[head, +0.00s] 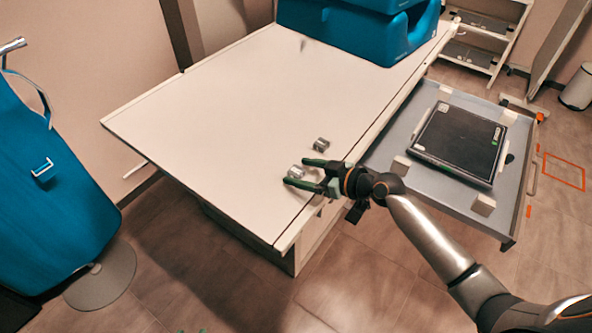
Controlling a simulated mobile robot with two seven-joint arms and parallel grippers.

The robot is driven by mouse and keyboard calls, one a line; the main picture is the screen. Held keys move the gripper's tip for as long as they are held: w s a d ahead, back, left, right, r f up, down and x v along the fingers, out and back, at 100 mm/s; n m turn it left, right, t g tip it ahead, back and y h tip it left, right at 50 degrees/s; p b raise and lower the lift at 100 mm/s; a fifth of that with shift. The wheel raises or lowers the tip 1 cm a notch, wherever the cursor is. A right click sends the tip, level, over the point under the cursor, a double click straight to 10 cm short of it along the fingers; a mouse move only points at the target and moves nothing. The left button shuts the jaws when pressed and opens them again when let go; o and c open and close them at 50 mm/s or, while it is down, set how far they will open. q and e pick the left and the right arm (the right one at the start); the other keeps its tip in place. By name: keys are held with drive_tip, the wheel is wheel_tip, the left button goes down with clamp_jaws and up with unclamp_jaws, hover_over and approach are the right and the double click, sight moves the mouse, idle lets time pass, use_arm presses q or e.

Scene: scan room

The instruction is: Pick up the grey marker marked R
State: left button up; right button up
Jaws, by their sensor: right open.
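Two small grey markers lie on the white table top (215,120) near its right edge. The nearer grey marker (296,172) is at the open end of my right gripper (295,172), with the two fingertips on either side of it. I cannot tell whether the fingers touch it. The other grey marker (321,144) lies a little farther back, just beyond the upper finger. Both are too small for me to read any letter, so I cannot tell which is marked R. My right gripper is open. My left gripper is not in view.
A large blue padded piece (352,27) stands at the table's far end. A grey tray table (455,103) with a black flat panel (459,142) and small pale blocks stands right. A blue apron (45,150) hangs on a stand at left. Most of the table top is clear.

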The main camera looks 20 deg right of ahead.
drive_tip(key=shift+w+a+f, duration=0.15)
drive_tip(key=shift+w+a, duration=0.05)
drive_tip(key=shift+c, duration=0.3)
clamp_jaws()
